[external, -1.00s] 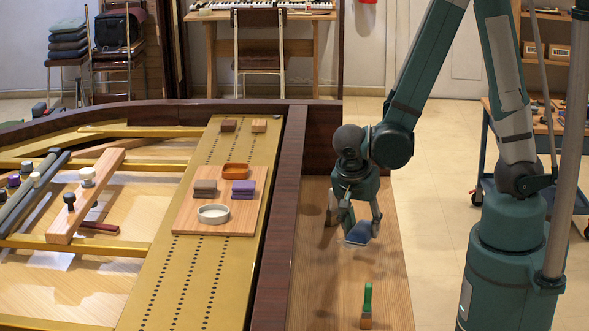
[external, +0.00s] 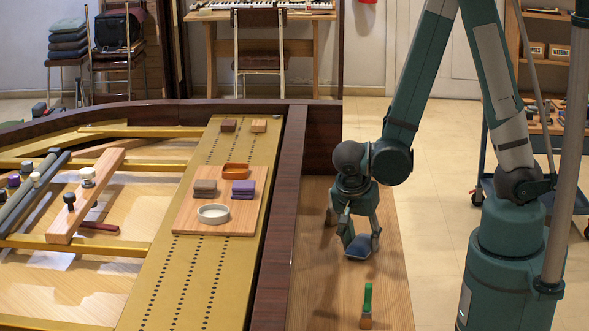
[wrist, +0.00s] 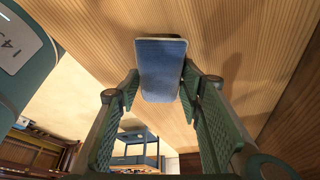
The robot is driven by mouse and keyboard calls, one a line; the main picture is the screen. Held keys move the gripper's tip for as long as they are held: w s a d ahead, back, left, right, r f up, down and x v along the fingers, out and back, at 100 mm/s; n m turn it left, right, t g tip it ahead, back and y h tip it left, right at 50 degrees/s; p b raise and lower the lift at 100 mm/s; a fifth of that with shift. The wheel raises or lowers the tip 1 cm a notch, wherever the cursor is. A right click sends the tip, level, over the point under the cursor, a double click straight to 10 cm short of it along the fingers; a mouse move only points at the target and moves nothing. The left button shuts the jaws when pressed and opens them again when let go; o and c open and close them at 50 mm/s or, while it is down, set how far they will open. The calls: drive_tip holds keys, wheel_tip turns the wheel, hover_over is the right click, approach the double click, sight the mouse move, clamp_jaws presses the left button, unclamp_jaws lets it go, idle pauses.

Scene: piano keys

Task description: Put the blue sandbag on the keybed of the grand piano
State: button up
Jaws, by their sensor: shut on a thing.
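The blue sandbag (external: 358,247) is a small flat blue block between the fingertips of my gripper (external: 361,241). In the wrist view, the sandbag (wrist: 162,68) fills the space between the two fingertips of my gripper (wrist: 160,82), one at each side edge. The gripper is shut on it. The keybed (external: 395,285) is the long light-wood board to the right of the dark piano rim; the sandbag is low over it. I cannot tell whether its underside touches the wood.
A green-topped wooden piece (external: 367,305) stands on the keybed in front of my gripper. The dark rim (external: 278,230) runs along the left. Beyond it, a wooden tray (external: 190,225) holds a white dish (external: 214,213) and small blocks. The keybed between gripper and green piece is clear.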

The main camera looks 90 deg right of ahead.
drive_tip(key=shift+f, duration=0.25)
drive_tip(key=o, duration=1.1)
drive_tip(key=shift+r, duration=0.2)
drive_tip(key=shift+p+v, duration=2.05)
drive_tip(key=shift+v, duration=3.9)
drive_tip(key=shift+r, duration=0.1)
